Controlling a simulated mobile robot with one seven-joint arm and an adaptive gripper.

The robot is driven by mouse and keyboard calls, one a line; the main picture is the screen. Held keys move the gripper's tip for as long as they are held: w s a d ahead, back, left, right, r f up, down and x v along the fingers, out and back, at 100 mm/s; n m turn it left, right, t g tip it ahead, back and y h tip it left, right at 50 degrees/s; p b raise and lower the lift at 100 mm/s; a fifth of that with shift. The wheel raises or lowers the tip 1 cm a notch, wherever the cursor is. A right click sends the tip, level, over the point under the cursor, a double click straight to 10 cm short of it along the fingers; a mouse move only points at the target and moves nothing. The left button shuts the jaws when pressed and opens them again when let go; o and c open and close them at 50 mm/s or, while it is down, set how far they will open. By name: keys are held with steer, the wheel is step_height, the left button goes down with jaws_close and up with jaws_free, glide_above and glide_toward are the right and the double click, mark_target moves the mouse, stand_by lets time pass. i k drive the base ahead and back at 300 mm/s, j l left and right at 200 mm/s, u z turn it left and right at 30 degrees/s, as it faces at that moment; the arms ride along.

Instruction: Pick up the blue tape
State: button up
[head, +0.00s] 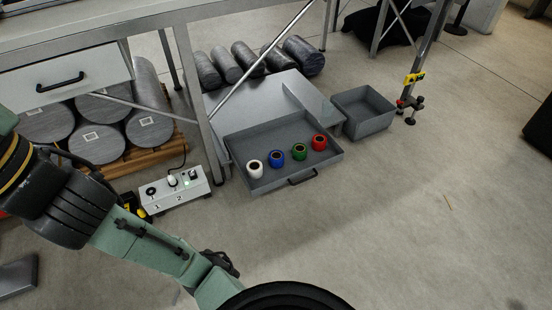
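The blue tape (276,158) is a small upright roll in an open grey drawer tray (325,171). It stands in a row between a white roll (255,169) on its left and a green roll (299,151) on its right. A red roll (319,142) stands at the right end of the row. The blue tape is uncovered and apart from the arm. My green and black arm crosses the lower left of the head view, but I cannot make out my gripper's fingers.
A table leg (204,120) and a slanted brace (262,62) stand beside and behind the tray. A grey bin (364,122) is to its right. A white power box (177,192) lies to its left. The floor in front is clear.

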mark_target(276, 158)
steer(key=i+j, duration=0.2)
steer(key=i, duration=0.25)
steer(key=i+j+z, duration=0.3)
steer(key=i, duration=0.15)
steer(key=i+j+z, duration=0.3)
steer(key=i, duration=0.15)
steer(key=j+z, duration=0.1)
steer(key=z, duration=0.3)
steer(key=j+z, duration=0.15)
steer(key=z, duration=0.25)
steer(key=j+z, duration=0.15)
steer(key=z, duration=0.2)
steer(key=j, duration=0.35)
steer(key=i, duration=0.05)
